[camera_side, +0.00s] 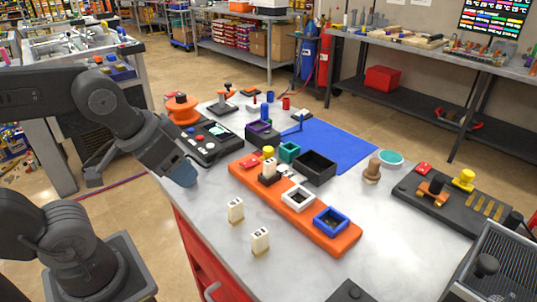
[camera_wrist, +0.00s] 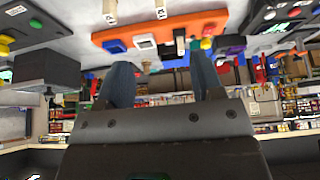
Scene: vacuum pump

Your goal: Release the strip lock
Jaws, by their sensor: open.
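In the side view, an orange strip (camera_side: 318,232) lies on the grey table. It carries a red block (camera_side: 250,161) and yellow knob (camera_side: 267,152) at its far end, an ivory block (camera_side: 269,168) standing in a dark seat, a white open box (camera_side: 298,197) and a blue open box (camera_side: 331,219). I cannot tell which part is the lock. My gripper (camera_side: 182,172) hangs left of the strip, apart from it. In the wrist view my gripper (camera_wrist: 163,78) is open and empty; the strip (camera_wrist: 165,33) shows upside down beyond the fingers.
Two ivory blocks (camera_side: 235,210) (camera_side: 260,241) stand before the strip. A black device (camera_side: 205,143) is near my gripper. Green (camera_side: 289,151) and black (camera_side: 315,167) boxes stand behind the strip. A dark board (camera_side: 440,205) with yellow, red and orange parts lies right.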

